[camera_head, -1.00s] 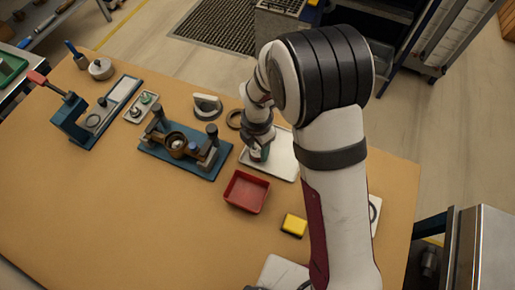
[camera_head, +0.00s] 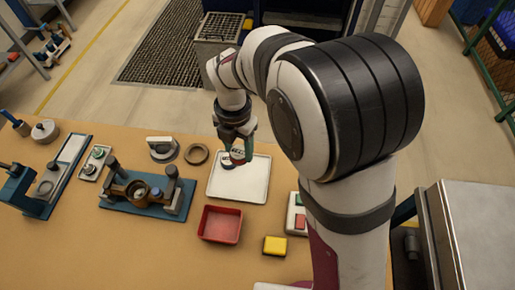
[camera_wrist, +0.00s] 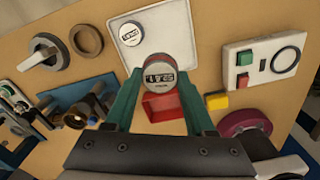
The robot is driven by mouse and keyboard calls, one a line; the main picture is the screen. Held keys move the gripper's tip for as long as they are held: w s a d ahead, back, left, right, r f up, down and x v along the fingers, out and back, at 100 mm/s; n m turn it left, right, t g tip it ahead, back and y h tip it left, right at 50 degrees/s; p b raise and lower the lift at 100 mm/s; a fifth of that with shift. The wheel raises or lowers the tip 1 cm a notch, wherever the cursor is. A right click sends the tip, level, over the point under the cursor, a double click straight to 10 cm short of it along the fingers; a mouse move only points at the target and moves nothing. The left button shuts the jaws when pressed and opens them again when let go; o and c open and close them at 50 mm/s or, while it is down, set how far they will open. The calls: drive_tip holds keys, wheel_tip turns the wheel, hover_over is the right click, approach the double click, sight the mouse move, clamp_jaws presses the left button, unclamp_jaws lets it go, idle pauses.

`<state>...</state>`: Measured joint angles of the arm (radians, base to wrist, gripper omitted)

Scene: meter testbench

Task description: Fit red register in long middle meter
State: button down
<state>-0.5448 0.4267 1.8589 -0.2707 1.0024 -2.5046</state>
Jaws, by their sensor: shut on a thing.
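My gripper (camera_wrist: 155,98) is shut on a round register (camera_wrist: 157,80) with a white printed face and a reddish side, held between its green fingers. In the head view my gripper (camera_head: 238,152) is above the back part of the white tray (camera_head: 240,192), with the register partly hidden between the fingers. Another register with a white face (camera_wrist: 131,33) and dark rim lies on the tray. The long middle meter (camera_head: 140,191), a brass-coloured body with a round opening, sits on a blue base plate (camera_head: 172,206) to the left, apart from my gripper.
A red bin (camera_head: 220,225) and yellow block (camera_head: 275,245) lie in front of the tray. A ring (camera_head: 197,154) and a grey-white dial piece (camera_head: 162,148) lie behind the meter. A button box (camera_wrist: 265,57) is right of the tray. The table front is largely clear.

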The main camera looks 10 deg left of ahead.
drive_tip(key=shift+s+a+f+n, duration=0.2)
drive_tip(key=shift+s+a+n, duration=1.05)
drive_tip(key=shift+a, duration=2.95)
drive_tip(key=shift+s+a+f+n, duration=0.15)
drive_tip(key=shift+s+a+n, duration=0.2)
drive_tip(key=shift+s+a, duration=2.85)
drive_tip(key=shift+s+a+f+n, duration=0.2)
drive_tip(key=shift+s+a+n, duration=0.55)
drive_tip(key=shift+a, duration=4.45)
drive_tip(key=shift+f, duration=0.7)
drive_tip(key=shift+f, duration=0.6)
drive_tip(key=shift+f, duration=0.85)
drive_tip(key=shift+f, duration=0.25)
